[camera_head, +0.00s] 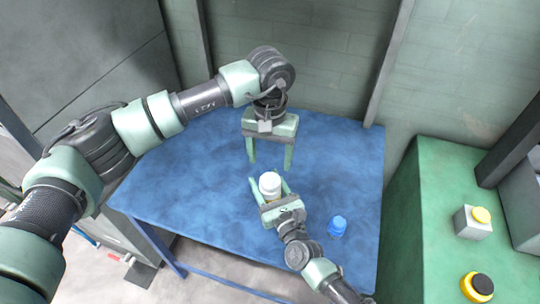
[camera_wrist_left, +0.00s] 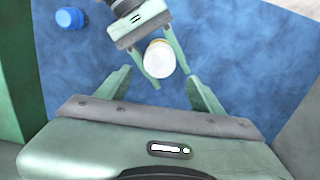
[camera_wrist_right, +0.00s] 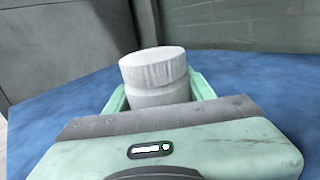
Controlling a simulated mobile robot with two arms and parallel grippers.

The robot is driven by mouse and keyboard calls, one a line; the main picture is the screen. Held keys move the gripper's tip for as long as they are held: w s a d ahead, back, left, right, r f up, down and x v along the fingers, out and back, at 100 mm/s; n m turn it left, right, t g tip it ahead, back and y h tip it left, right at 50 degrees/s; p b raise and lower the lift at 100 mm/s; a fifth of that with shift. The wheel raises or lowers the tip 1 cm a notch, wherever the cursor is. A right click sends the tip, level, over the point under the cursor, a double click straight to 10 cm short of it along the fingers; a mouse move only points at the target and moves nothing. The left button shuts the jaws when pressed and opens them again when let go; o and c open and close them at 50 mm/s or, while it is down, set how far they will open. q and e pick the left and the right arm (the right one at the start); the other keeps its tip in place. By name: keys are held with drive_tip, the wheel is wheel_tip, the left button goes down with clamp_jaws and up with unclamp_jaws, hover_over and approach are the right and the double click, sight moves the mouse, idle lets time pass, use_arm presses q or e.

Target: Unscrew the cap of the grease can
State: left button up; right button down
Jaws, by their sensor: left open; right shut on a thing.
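A white can (camera_head: 270,190) with a wide white cap (camera_wrist_right: 152,64) stands upright at the blue table's middle. My right gripper (camera_head: 269,183) is shut on the can's body from the front, one finger on each side, below the cap. The can also shows in the left wrist view (camera_wrist_left: 160,58). My left gripper (camera_head: 270,167) is open and empty, pointing down just behind and above the can, its fingers apart from it. The cap sits on the can. Whether the can's base touches the table is hidden.
A small blue container (camera_head: 337,226) stands on the blue table (camera_head: 200,190), right of the can; it also shows in the left wrist view (camera_wrist_left: 70,18). A green cabinet (camera_head: 440,200) with button boxes is at the right. A wall is behind. The table's left side is clear.

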sight(270, 180)
use_arm(q)
drive_tip(key=shift+f, duration=0.5)
wheel_tip(270, 180, down, 7)
